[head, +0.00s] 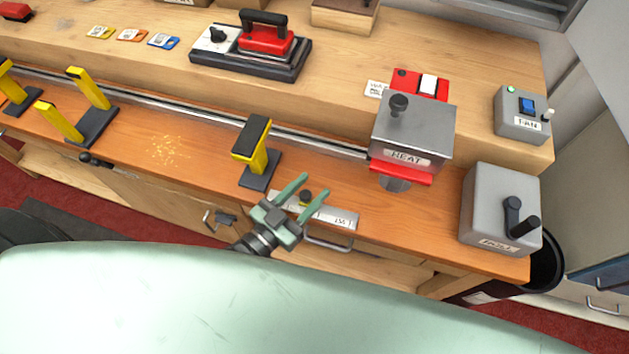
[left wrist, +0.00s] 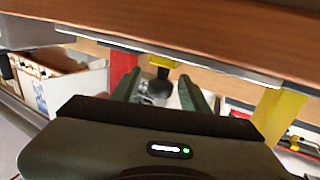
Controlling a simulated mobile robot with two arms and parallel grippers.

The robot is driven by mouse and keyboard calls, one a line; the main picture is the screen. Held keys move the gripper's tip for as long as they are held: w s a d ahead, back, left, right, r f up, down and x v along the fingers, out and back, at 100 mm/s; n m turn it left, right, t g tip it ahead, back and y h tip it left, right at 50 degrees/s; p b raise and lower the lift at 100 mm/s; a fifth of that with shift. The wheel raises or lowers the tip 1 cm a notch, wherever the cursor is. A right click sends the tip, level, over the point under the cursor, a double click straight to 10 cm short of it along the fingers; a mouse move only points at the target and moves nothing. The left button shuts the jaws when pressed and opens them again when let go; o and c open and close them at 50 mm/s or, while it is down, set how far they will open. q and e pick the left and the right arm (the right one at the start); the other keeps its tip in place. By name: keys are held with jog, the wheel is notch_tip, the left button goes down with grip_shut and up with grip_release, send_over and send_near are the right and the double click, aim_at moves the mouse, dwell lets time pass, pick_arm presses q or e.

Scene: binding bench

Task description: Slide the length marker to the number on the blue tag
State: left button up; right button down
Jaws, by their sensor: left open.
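The length marker (head: 306,196) is a black knob with a bit of yellow at its base, on a pale metal scale strip (head: 338,217) along the bench's front edge. The scale's numbers are too small to read surely. The blue tag (head: 163,41) lies at the back left in a row of tags; its number is not legible. My left gripper (head: 315,186) is open, its two green fingers on either side of the knob. In the left wrist view the knob (left wrist: 160,86) shows between the spread fingers, with gaps visible. My right gripper is not in view.
A black and yellow stand (head: 258,143) is close to the left of my gripper. A grey HEAT box (head: 412,133) and a crank box (head: 497,212) stand to the right. A metal rail (head: 313,142) runs behind. Yellow and orange tags lie beside the blue one.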

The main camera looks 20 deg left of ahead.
pick_arm(q)
jog(key=shift+x, duration=0.9)
grip_shut()
dwell(0.8)
